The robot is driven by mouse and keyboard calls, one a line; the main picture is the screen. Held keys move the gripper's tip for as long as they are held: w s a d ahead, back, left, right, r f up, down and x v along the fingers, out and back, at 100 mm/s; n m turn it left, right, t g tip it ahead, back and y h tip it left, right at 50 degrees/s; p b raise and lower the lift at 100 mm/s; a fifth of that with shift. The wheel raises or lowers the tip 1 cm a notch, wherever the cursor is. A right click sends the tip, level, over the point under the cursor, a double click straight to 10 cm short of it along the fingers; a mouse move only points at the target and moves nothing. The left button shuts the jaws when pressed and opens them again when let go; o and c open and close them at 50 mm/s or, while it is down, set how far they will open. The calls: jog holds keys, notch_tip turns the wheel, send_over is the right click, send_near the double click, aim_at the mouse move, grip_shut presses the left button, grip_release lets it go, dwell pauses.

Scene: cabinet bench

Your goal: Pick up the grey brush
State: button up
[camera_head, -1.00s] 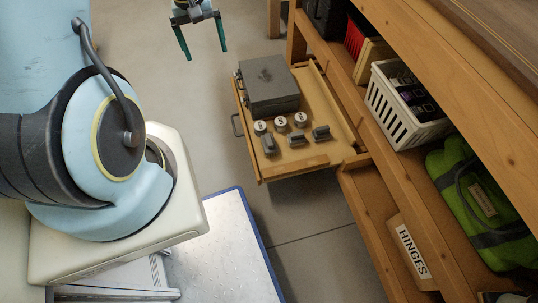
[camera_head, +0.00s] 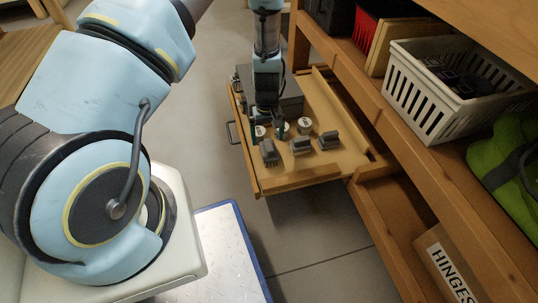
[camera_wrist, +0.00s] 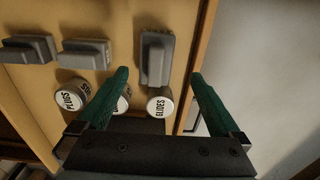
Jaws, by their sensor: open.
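Several grey items lie in the open wooden drawer (camera_head: 335,110). Three are small grey brush-like blocks in a row near its front: a left one (camera_head: 268,152), a middle one (camera_head: 301,146) and a right one (camera_head: 329,140). In the wrist view the left one (camera_wrist: 156,58) stands between and beyond my fingertips, the middle one (camera_wrist: 88,52) and right one (camera_wrist: 28,48) lie to the left. My gripper (camera_head: 268,130) is open and empty, pointing down above the left block; its green fingers also show in the wrist view (camera_wrist: 159,76). Bristles cannot be made out.
Round white-topped tins stand behind the blocks, including a GLIDES tin (camera_wrist: 159,102) and a PLUGS tin (camera_wrist: 70,100). A grey metal box (camera_head: 290,98) fills the drawer's back left.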

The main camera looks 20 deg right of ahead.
aim_at(269, 150)
jog(key=f+b, duration=0.1)
jog(key=f, duration=0.1)
jog(key=f+b, duration=0.1)
jog(key=f, duration=0.5)
jog(key=shift+w+d+f+b, duration=0.15)
jog(key=shift+d+b, duration=0.2)
jog(key=shift+b, duration=0.05)
grip_shut()
notch_tip(269, 150, up, 10)
jog(key=p, duration=0.3)
dwell(0.5)
